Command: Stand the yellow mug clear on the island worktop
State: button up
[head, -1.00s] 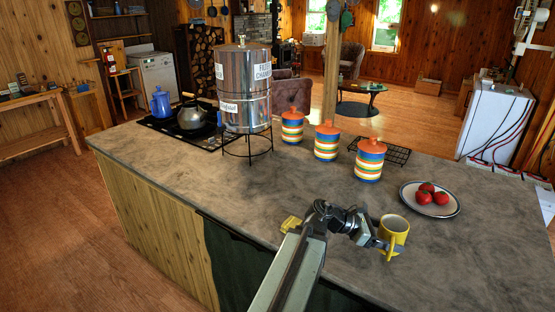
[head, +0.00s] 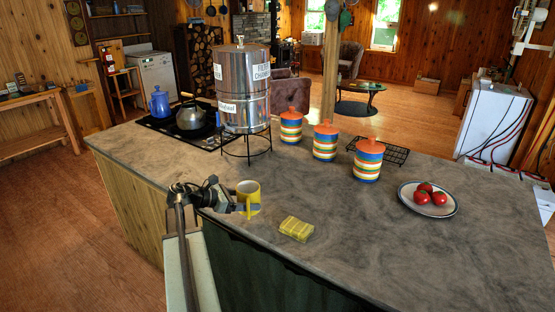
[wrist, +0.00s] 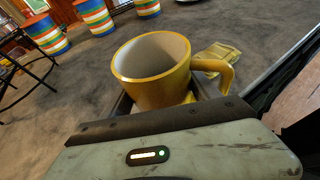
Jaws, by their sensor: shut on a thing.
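The yellow mug (head: 249,188) is upright or nearly so, over the near left part of the island worktop (head: 340,215). It is between the fingers of my gripper (head: 248,207), which is shut on it. In the wrist view the mug (wrist: 160,88) shows its pale, empty-looking inside, and its handle points right. The lower part of the mug is hidden by my gripper, so I cannot tell whether its base touches the worktop.
Striped canisters (head: 324,142) and a plate (head: 406,203) of tomatoes stand farther right. The worktop between is bare.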

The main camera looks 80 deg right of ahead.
jog(key=shift+n+t+h, duration=0.3)
jog(key=shift+n+h, duration=0.3)
jog(key=shift+h, duration=0.1)
jog(key=w, duration=0.3)
jog(key=w+a, duration=0.1)
jog(key=w, duration=0.5)
jog(key=shift+w+a+r, duration=0.1)
jog(key=shift+a+r, duration=0.05)
jog(key=shift+a, duration=0.15)
jog(key=s+d, duration=0.2)
jog(key=s, duration=0.2)
jog(key=s+d+f+b, duration=0.1)
jog(key=s+d, duration=0.1)
jog(key=s, duration=0.3)
jog(key=s+d, duration=0.2)
jog(key=s, duration=0.2)
jog(key=shift+s+d+f, duration=0.25)
jog(key=shift+s+d, duration=0.05)
jog(key=shift+d, duration=0.1)
jog(key=f+b, duration=0.2)
jog(key=b, duration=0.1)
jog(key=s+f+b, duration=0.1)
jog(key=f, duration=0.1)
jog(key=shift+d, duration=0.25)
jog(key=o, duration=1.8)
jog(key=shift+r, duration=0.1)
jog(key=shift+o, duration=0.2)
